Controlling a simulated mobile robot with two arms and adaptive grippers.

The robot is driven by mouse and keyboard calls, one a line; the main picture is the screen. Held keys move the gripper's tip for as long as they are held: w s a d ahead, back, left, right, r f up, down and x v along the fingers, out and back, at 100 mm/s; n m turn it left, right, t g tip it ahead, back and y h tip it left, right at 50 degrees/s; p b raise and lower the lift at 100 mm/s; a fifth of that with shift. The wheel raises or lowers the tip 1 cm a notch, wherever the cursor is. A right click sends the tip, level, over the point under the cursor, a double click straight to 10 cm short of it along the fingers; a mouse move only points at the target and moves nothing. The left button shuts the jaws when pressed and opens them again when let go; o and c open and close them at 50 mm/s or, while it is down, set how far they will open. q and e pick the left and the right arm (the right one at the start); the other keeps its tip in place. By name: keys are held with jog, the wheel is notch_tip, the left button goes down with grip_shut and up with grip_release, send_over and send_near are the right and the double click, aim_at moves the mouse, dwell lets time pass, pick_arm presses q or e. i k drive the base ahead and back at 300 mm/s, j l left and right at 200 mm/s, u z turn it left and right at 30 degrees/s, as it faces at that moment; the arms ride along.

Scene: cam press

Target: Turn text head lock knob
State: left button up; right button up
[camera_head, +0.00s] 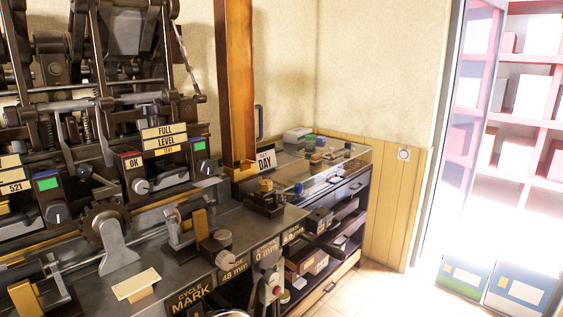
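The press (110,90) fills the left side of the view. I cannot tell which of its knobs is the text head lock knob, as no label here reads so. A smaller grey knob (141,186) is under the "OK" label (133,162). Another dark knob (57,213) is below a green screen at the left. Neither of my grippers is in view.
A wooden post (234,80) rises behind the bench. A glass-topped cabinet (340,160) with shelves stands to the right. Floor (352,287) is clear beyond it, with boxes (515,287) by the bright doorway. A red button (275,291) is on the bench front.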

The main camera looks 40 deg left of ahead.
aim_at(206, 167)
jog(key=i+u, duration=0.4)
jog(key=i+l+u, duration=0.2)
jog(key=u, duration=0.15)
jog(key=i+l+u, duration=0.25)
jog(key=u, duration=0.15)
jog(key=i, duration=0.1)
